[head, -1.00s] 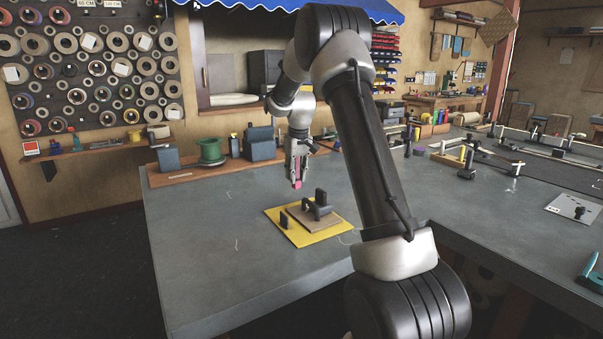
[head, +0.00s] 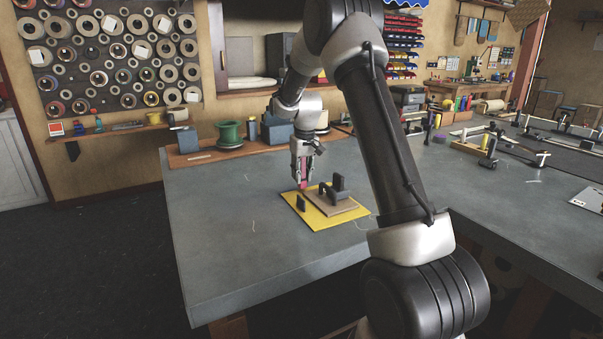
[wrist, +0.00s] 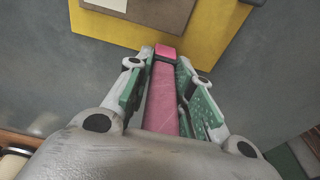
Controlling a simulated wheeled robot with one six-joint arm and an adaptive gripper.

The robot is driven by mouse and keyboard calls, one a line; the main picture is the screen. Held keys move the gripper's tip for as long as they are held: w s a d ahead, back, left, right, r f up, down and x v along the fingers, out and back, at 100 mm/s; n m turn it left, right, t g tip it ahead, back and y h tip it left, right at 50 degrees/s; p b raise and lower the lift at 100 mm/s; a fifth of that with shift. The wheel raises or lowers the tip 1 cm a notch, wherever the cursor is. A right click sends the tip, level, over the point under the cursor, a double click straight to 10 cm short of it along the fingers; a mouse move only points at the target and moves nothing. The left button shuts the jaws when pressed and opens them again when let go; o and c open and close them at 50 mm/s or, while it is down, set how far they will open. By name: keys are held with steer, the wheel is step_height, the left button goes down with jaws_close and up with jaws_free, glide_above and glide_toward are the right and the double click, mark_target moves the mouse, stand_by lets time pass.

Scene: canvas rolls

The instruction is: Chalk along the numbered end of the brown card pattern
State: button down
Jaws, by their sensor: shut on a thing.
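The brown card pattern (head: 342,208) lies on a yellow sheet (head: 320,222) on the grey bench. A dark weight with a handle (head: 337,188) stands on the card. My gripper (head: 303,178) is shut on a pink chalk stick (wrist: 163,100), which points down at the sheet's far left edge. In the wrist view the chalk tip appears over or close to the yellow sheet (wrist: 225,22), short of the card (wrist: 155,14). I cannot tell whether the tip touches. The card's numbers are not readable.
A small dark block (head: 301,203) stands on the sheet's left part. A wooden board (head: 205,156) with a green spool (head: 230,132) lies along the bench's back. The bench's left front is clear.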

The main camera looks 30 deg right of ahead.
steer(key=shift+f, duration=0.55)
stand_by(0.4)
steer(key=shift+s, duration=0.65)
steer(key=shift+d, duration=0.1)
steer(key=shift+s+d, duration=0.1)
steer(key=shift+d, duration=1.3)
steer(key=shift+d, duration=0.15)
steer(key=shift+d, duration=1.35)
steer(key=shift+d, duration=1.55)
